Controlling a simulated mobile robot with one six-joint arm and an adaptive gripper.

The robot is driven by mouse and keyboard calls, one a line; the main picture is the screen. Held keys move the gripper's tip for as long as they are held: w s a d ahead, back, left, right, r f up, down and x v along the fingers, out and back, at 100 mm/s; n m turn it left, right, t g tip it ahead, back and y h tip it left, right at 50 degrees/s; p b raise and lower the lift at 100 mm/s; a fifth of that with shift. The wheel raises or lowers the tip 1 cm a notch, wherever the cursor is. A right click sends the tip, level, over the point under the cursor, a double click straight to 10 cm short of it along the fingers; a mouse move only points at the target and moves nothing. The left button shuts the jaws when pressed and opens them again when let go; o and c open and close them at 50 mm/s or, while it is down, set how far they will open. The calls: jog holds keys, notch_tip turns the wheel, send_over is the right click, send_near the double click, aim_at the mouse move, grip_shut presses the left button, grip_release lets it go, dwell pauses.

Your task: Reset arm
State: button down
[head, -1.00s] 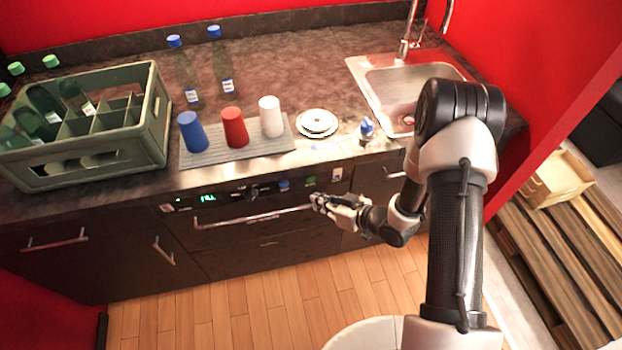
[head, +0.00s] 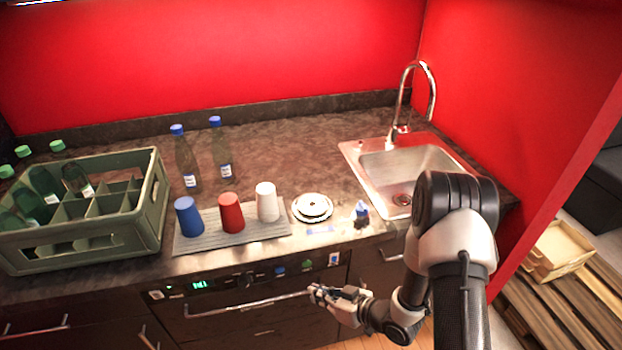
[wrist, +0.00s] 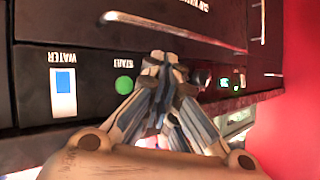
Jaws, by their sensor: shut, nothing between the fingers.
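My gripper (head: 318,292) is in front of the dark appliance panel below the counter's front edge, near the right end of the long bar handle (head: 250,305). In the wrist view the fingers (wrist: 163,62) are closed together with nothing between them. They point at the panel, beside a green START button (wrist: 124,85) and a blue-and-white WATER switch (wrist: 63,88). The panel's green display (head: 199,285) is lit. The head view does not show clearly whether the fingertips touch the panel or handle.
On the counter are a green crate (head: 152,215) with bottles, two blue-capped bottles (head: 187,165), a grey mat (head: 200,241) with blue, red and white cups, stacked plates (head: 312,207), a small blue-topped item (head: 361,210) and a sink (head: 352,160) with a tap. Floor shows at the lower right.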

jog(key=w+d+r+t+h, duration=0.1)
jog(key=w+d+r+h, duration=0.6)
jog(key=r, duration=0.4)
jog(key=s+d+r+m+h, duration=0.2)
jog(key=s+d+r+m, duration=0.15)
jog(key=d+r, duration=0.5)
jog(key=s+d+r+m+g+h, duration=0.1)
jog(key=s+r+m+g+h, duration=0.15)
jog(key=s+r, duration=0.9)
jog(key=s+a+r+m, duration=0.1)
jog(key=s, duration=0.7)
jog(key=s+a+r+m+g+y, duration=0.1)
jog(key=s+a, duration=0.1)
jog(key=s, duration=0.6)
jog(key=shift+a+r, duration=0.25)
jog(key=shift+r, duration=0.05)
